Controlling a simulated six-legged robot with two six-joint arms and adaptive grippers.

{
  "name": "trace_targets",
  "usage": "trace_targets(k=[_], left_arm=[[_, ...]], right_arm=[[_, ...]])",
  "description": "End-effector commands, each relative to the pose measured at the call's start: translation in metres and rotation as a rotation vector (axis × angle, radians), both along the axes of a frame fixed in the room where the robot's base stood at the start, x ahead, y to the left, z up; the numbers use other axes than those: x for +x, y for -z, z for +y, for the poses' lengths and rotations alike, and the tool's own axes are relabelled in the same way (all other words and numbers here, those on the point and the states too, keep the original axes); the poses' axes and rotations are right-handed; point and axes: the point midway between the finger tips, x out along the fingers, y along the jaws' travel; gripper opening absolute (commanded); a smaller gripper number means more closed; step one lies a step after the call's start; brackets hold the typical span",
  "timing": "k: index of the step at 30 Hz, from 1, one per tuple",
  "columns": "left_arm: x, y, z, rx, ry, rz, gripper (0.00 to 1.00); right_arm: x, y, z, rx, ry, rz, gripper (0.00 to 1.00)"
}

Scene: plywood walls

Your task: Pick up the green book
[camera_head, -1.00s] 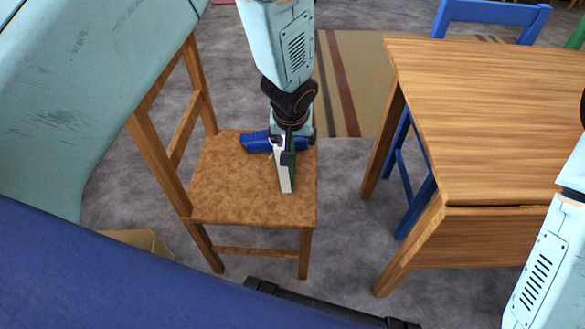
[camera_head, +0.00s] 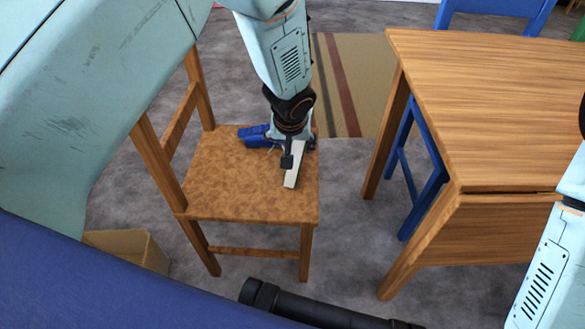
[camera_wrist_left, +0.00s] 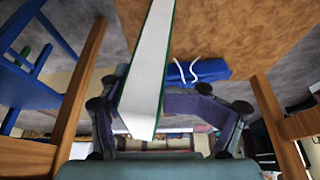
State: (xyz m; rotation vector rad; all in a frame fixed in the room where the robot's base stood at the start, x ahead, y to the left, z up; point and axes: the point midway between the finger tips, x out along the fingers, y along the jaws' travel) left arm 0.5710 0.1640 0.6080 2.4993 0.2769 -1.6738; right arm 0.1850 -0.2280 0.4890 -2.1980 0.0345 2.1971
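The green book (camera_head: 295,166) shows mostly its white page edge, at the front right of the wooden chair's seat (camera_head: 225,178). In the left wrist view the book (camera_wrist_left: 148,65) runs up between the fingers, with a thin green cover edge showing. My left gripper (camera_head: 290,152) reaches down from above and appears shut on the book, with a finger against each side. Whether the book's lower end still touches the seat is unclear. My right gripper is out of view; only part of the right arm shows at the right edge.
A blue item (camera_head: 254,136) with white cords (camera_wrist_left: 185,72) lies on the seat beside the gripper. The chair's backrest stands left. A wooden table (camera_head: 490,110) with a blue chair (camera_head: 428,175) is at right. A cardboard box (camera_head: 128,246) is on the floor.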

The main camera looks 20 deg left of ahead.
Motion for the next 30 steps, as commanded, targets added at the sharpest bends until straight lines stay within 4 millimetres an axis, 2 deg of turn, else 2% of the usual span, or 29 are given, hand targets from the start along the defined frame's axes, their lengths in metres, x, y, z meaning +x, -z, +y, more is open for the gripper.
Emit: trace_targets(k=[3, 11, 12, 30], left_arm=[[0.0033, 0.0094, 0.0007, 0.0, 0.001, 0.0, 0.58], [0.0044, 0.0091, 0.0009, 0.001, 0.001, -0.001, 0.58], [0.0045, 0.0089, 0.0008, 0.001, 0.001, -0.001, 0.61], [0.0045, 0.0089, 0.0006, 0.0, 0.0, -0.002, 0.1]], right_arm=[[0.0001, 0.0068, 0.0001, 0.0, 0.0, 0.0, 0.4], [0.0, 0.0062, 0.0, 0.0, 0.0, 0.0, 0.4], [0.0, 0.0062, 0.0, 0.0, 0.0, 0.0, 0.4], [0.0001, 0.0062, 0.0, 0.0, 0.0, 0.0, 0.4]])
